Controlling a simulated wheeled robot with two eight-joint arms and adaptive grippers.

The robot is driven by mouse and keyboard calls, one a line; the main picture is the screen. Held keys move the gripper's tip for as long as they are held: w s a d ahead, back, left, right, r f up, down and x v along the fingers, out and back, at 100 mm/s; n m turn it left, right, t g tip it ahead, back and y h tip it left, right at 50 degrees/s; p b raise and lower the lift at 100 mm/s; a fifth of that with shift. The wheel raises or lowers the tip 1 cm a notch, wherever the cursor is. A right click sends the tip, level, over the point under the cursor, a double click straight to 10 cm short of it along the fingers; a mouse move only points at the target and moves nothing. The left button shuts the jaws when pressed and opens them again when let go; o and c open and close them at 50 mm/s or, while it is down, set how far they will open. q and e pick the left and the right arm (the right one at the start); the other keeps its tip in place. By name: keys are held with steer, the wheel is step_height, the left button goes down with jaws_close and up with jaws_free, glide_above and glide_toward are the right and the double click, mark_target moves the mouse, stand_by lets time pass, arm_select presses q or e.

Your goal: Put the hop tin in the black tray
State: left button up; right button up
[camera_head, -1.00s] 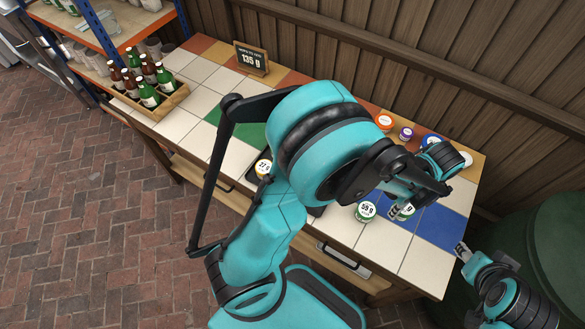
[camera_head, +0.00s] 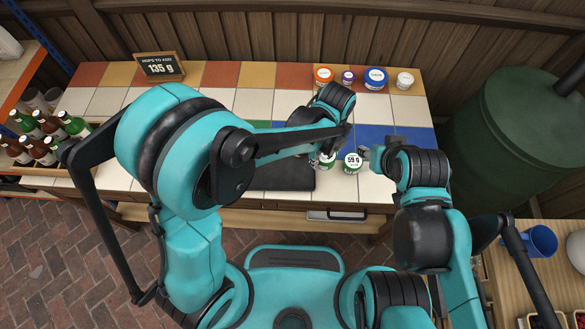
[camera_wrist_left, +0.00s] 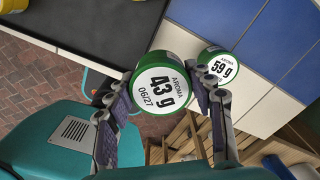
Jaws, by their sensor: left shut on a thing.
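My left gripper (camera_head: 326,158) is shut on a green tin with a white "AROMA 43 g" label (camera_wrist_left: 163,92). In the head view most of this tin is hidden by the gripper. A similar green tin marked 59 g (camera_head: 352,162) stands on the counter just right of it, and also shows in the left wrist view (camera_wrist_left: 218,66). The black tray (camera_head: 285,178) lies left of the held tin, partly covered by my left arm. A yellow tin (camera_wrist_left: 14,5) shows at the tray's far corner. My right gripper (camera_head: 367,154) is close right of the 59 g tin; its jaw state is unclear.
A sign reading 135 g (camera_head: 160,66) stands at the back left. Orange (camera_head: 324,75), purple (camera_head: 347,77), blue (camera_head: 375,78) and white (camera_head: 404,80) lidded tubs line the back right. A bottle crate (camera_head: 40,150) is at left.

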arm_select(q)
steer(key=b, duration=0.2)
glide_above(298, 175)
step_height(298, 175, down, 5)
steer(key=shift+w+r, duration=0.1)
steer(key=shift+r, duration=0.1)
step_height(298, 175, down, 4)
steer(key=shift+f+b, duration=0.1)
steer(key=shift+b, duration=0.95)
steer(key=o, duration=0.7)
steer(key=shift+f, duration=0.1)
steer(key=o, duration=0.5)
steer(key=shift+c, duration=0.2)
